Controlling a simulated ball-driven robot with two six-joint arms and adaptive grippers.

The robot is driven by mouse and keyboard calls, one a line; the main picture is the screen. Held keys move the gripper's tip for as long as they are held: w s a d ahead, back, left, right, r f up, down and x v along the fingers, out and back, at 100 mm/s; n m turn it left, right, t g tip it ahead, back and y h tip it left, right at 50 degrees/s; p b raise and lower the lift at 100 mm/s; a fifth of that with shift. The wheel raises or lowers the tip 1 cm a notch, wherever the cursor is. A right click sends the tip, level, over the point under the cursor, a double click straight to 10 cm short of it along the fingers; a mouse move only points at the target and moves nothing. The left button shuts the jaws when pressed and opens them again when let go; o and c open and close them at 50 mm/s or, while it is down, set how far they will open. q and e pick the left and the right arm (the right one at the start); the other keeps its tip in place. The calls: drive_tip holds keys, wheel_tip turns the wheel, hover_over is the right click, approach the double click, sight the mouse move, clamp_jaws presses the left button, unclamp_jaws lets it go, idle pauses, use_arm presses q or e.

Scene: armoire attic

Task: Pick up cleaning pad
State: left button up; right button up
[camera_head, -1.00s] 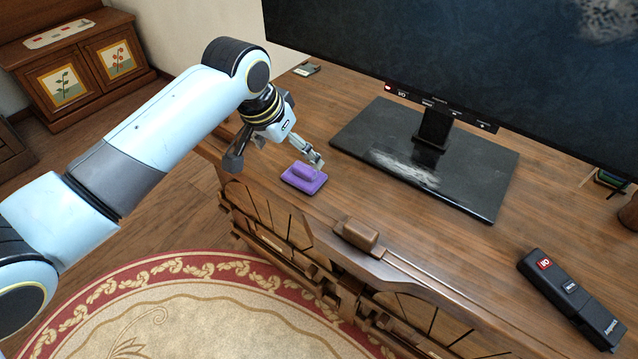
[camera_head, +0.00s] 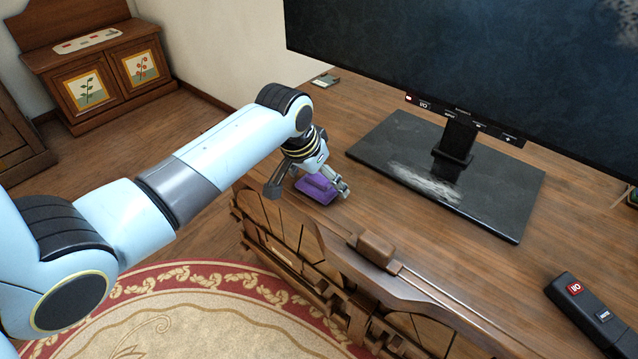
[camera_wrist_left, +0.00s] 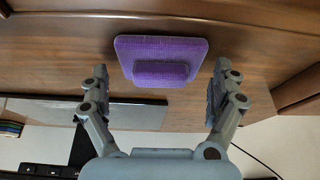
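The cleaning pad (camera_head: 318,187) is a purple rectangular pad with a raised purple block handle. It lies flat on the wooden desktop near its front left edge. It also shows in the left wrist view (camera_wrist_left: 195,50), beyond the fingertips and centred between them. My left gripper (camera_head: 309,190) is at the pad, with its fingers spread on either side in the head view. In the left wrist view the left gripper (camera_wrist_left: 157,85) is wide open and empty. My right gripper is in neither view.
A monitor stands on a dusty black base (camera_head: 450,175) right of the pad. A black remote (camera_head: 590,315) lies at the lower right. The desk's raised wooden front rail (camera_head: 375,250) is close to the pad. A small cabinet (camera_head: 105,75) stands at the back left.

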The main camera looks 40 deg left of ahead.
sight(319, 177)
use_arm(q)
drive_tip(key=c, duration=0.9)
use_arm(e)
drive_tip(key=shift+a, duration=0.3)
use_arm(q)
drive_tip(key=shift+r, duration=0.1)
drive_tip(key=shift+c, duration=0.2)
wheel_tip(319, 177, up, 9)
drive_tip(key=p, duration=0.3)
drive_tip(key=shift+r, duration=0.45)
drive_tip(key=o, duration=0.6)
drive_tip(key=c, duration=0.5)
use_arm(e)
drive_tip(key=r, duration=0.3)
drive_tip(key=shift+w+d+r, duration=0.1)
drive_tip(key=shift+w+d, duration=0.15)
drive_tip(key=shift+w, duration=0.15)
